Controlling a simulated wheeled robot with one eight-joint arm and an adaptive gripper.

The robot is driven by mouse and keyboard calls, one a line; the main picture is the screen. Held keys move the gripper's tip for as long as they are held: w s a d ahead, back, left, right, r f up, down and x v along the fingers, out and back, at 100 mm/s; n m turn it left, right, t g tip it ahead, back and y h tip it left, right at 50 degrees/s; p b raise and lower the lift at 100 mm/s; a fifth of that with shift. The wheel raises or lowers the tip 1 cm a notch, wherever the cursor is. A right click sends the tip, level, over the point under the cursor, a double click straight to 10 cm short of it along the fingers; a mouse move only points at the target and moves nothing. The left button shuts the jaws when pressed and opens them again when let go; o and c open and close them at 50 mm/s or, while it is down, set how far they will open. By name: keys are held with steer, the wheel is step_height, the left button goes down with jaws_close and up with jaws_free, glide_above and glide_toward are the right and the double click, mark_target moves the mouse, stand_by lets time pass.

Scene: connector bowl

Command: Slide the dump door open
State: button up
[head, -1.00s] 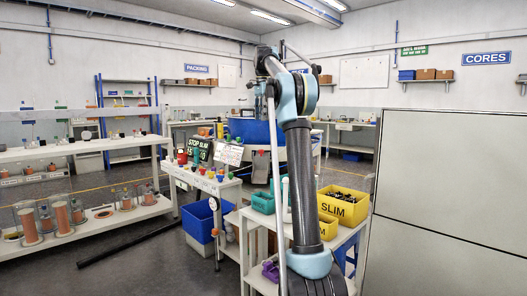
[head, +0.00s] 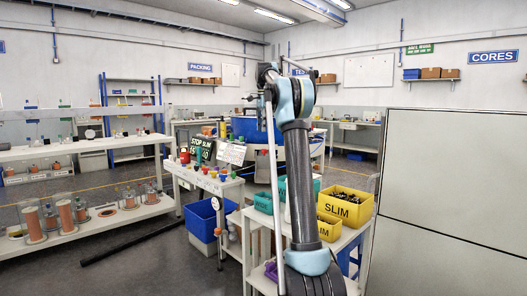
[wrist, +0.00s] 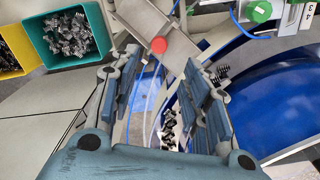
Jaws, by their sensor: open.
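My gripper (wrist: 165,82) is open in the wrist view, with nothing held between its two fingers. Just beyond the fingertips is a round red knob (wrist: 158,45) beside a pale metal strip (wrist: 187,50). I cannot tell for sure whether these belong to the dump door. The blue bowl (wrist: 262,92) curves away on the right of the wrist view; small dark parts (wrist: 169,125) show between the fingers. In the head view the blue bowl (head: 245,127) stands behind my arm, and the door and fingertips cannot be made out.
A teal bin (wrist: 70,60) of metal parts and a yellow bin (wrist: 14,50) are at the wrist view's upper left. A green knob (wrist: 258,10) is at upper right. In the head view, a yellow SLIM bin (head: 346,209) stands right of my arm; a grey panel (head: 455,170) is farther right.

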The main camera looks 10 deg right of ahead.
glide_above(264, 160)
steer(key=f, duration=1.1)
steer(key=shift+w+f, duration=0.15)
steer(key=shift+w, duration=0.05)
steer(key=shift+c, duration=0.3)
jaws_close()
